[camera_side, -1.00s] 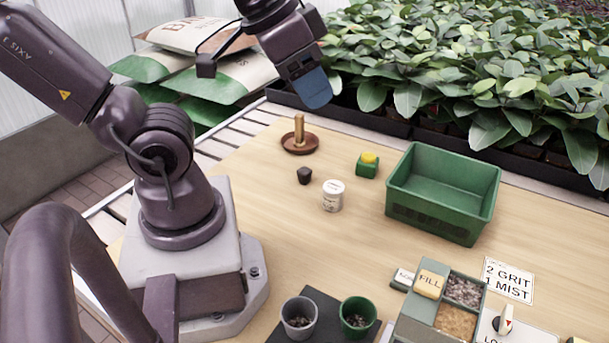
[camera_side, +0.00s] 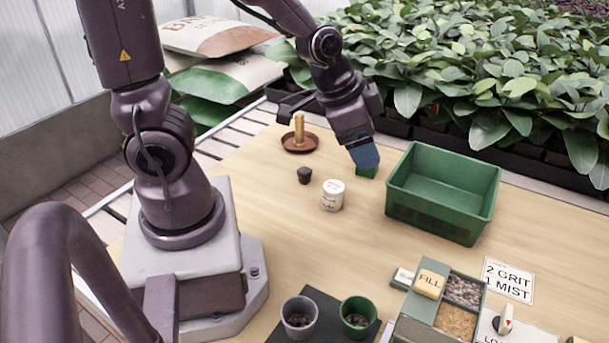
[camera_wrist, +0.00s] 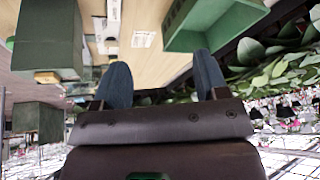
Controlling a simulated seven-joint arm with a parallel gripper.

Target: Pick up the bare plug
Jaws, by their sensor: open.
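A small dark plug (camera_side: 304,175), which I take to be the bare plug, stands on the wooden table, left of a white lidded tub (camera_side: 333,195). Nothing grows from it. My gripper (camera_side: 364,157) is above the table to the right of the plug, in front of or over a small green block (camera_side: 367,172), and hides its yellow top. In the wrist view my gripper (camera_wrist: 162,80) shows two blue fingers spread apart with nothing between them. I cannot make out the plug in the wrist view.
A green bin (camera_side: 440,225) stands right of my gripper; it also shows in the wrist view (camera_wrist: 215,25). A brown dish with a wooden peg (camera_side: 299,143) is behind the plug. Two pots (camera_side: 299,318) and a fill tray (camera_side: 430,285) are in front. Leafy plants (camera_side: 480,70) line the back.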

